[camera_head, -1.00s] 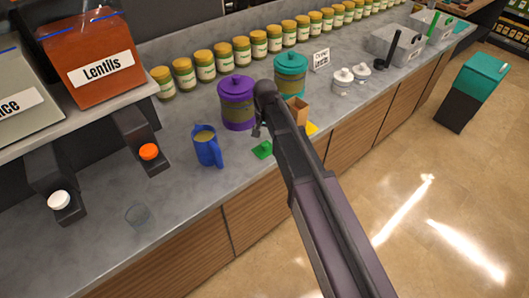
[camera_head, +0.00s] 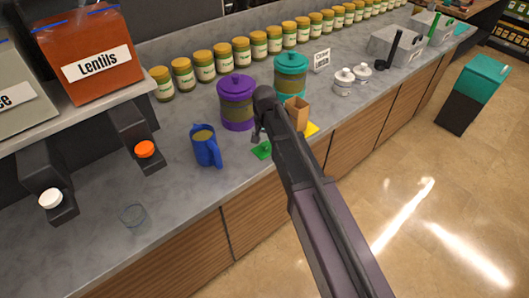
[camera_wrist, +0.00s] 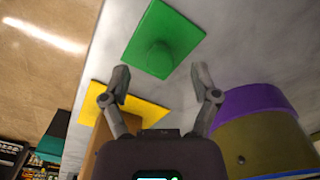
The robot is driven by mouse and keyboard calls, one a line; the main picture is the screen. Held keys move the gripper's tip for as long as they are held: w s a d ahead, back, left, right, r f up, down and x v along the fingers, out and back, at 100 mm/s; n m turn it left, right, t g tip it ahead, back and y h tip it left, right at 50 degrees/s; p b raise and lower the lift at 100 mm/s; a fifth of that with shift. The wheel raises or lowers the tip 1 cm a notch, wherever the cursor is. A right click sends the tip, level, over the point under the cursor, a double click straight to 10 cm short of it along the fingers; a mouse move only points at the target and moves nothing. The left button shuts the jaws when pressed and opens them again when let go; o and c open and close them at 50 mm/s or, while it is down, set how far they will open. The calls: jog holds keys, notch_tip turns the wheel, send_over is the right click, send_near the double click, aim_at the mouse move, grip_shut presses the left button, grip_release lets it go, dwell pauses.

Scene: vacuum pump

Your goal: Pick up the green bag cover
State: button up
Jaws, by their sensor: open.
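The green bag cover (camera_head: 262,150) lies flat on the grey counter, near its front edge and just right of the blue mug. In the head view my gripper (camera_head: 258,136) is small and partly hidden by my arm, close above the cover.
A purple-lidded jar (camera_head: 237,103) stands close behind the gripper. A blue mug (camera_head: 206,147) stands to the left. A brown box (camera_head: 298,113) and a yellow square (camera_head: 311,129) are to the right. A teal-lidded jar (camera_head: 290,78) stands farther back.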

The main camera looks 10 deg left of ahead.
jog(key=shift+f+b, duration=1.05)
jog(key=shift+f, duration=0.3)
jog(key=c, duration=0.9)
